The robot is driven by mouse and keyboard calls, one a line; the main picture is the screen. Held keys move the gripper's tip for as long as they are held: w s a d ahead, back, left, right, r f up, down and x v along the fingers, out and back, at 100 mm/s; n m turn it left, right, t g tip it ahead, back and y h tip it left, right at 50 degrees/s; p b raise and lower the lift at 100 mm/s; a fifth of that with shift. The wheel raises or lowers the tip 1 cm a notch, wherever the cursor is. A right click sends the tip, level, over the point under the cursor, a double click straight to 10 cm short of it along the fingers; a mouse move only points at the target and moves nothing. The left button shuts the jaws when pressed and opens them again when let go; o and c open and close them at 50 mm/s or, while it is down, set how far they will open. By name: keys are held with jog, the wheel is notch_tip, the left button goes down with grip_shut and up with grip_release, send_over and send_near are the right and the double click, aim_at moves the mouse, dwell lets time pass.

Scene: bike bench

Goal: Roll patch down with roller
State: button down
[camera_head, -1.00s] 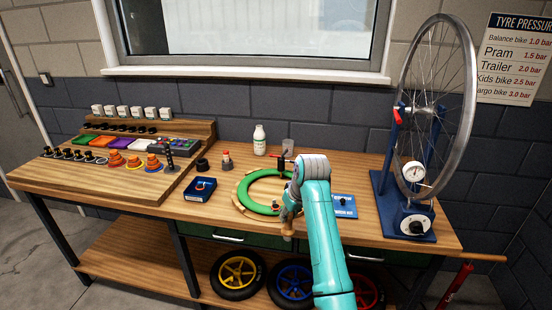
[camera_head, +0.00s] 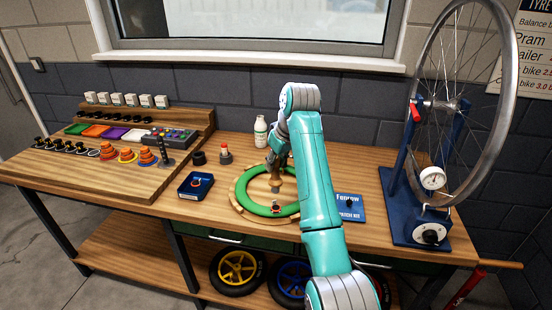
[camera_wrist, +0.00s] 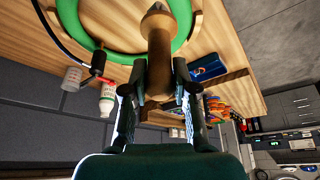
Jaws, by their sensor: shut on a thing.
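My gripper (camera_head: 274,160) is shut on a tan, wooden-looking tool, the roller (camera_wrist: 158,60), which also shows below my jaws in the head view (camera_head: 275,184). The green tube (camera_head: 247,202) lies as a ring in a wooden ring cradle (camera_head: 234,198) on the bench. The roller hangs over the open inside of this ring; I cannot tell whether its tip touches anything. A small dark and reddish spot, perhaps the patch (camera_head: 276,208), is on the near part of the tube. The wrist view shows the green tube (camera_wrist: 80,28) behind the roller.
A blue box (camera_head: 196,186) lies left of the ring, and a blue patch kit (camera_head: 350,208) lies right, partly behind my arm. A white bottle (camera_head: 260,132) and a red-capped bottle (camera_head: 225,155) stand behind. A wheel stand (camera_head: 428,225) is at the right.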

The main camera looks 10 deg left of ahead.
aim_at(276, 178)
jog(key=shift+f, duration=2.95)
